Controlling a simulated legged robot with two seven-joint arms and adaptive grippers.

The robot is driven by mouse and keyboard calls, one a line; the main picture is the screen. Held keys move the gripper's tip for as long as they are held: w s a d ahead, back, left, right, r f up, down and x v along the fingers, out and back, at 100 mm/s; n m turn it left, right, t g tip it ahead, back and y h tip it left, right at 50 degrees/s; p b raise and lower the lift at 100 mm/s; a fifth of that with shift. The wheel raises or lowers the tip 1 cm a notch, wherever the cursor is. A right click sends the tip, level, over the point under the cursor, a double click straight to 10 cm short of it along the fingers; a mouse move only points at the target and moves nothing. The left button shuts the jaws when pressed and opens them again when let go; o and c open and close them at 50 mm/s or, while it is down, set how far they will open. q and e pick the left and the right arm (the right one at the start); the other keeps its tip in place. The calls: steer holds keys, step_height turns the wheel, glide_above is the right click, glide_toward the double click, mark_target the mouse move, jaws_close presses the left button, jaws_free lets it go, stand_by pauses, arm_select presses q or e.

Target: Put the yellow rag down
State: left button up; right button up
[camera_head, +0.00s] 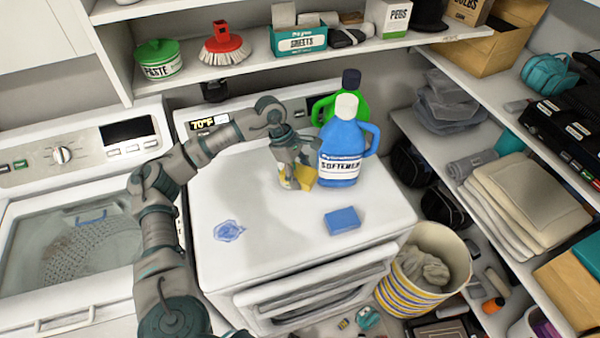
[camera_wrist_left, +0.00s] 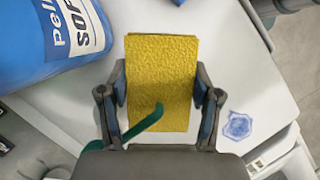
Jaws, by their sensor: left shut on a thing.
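The yellow rag (camera_head: 307,175) is a flat rectangular piece with a rough surface. It is between the fingers of my left gripper (camera_head: 296,178), which is shut on it, just left of the blue softener jug (camera_head: 341,150) over the white dryer top (camera_head: 250,185). In the left wrist view the rag (camera_wrist_left: 162,75) fills the space between the two fingers. I cannot tell whether the rag touches the dryer top. Part of the rag is hidden by the fingers in the head view. My right gripper is not in view.
A blue sponge (camera_head: 342,221) and a crumpled blue item (camera_head: 229,231) lie on the dryer top. A green jug (camera_head: 350,100) stands behind the softener. A shelf (camera_head: 270,61) hangs above the back; a striped basket (camera_head: 420,285) stands at right.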

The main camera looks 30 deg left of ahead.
arm_select(q)
steer(key=shift+a, duration=0.1)
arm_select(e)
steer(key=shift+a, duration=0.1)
arm_select(q)
steer(key=shift+a+f, duration=0.3)
steer(key=shift+f, duration=0.05)
steer(key=o, duration=1)
steer(key=shift+o, duration=0.2)
steer(key=shift+d+r, duration=0.1)
steer(key=shift+d, duration=0.1)
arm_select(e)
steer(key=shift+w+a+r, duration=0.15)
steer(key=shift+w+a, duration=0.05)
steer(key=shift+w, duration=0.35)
arm_select(q)
steer(key=shift+d+r, duration=0.1)
